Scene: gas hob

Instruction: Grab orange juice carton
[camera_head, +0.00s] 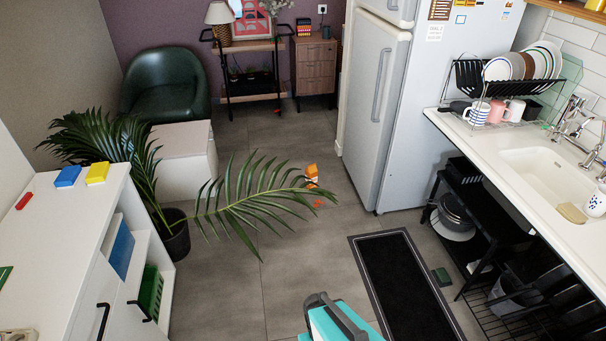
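I cannot make out an orange juice carton for certain. A small orange and white object (312,173) is on the grey floor in the middle of the view, just behind a palm frond tip. It is too small to identify. A smaller orange piece (318,203) lies a little nearer. The white fridge (372,95) stands right of centre with its visible doors shut, so its inside is hidden.
A potted palm (177,236) spreads fronds over the middle floor. A black mat (405,285) lies in front of the sink counter (520,150) on the right. A white cabinet (70,230) stands left. A green armchair (165,85) is behind. Floor near the mat is mostly clear.

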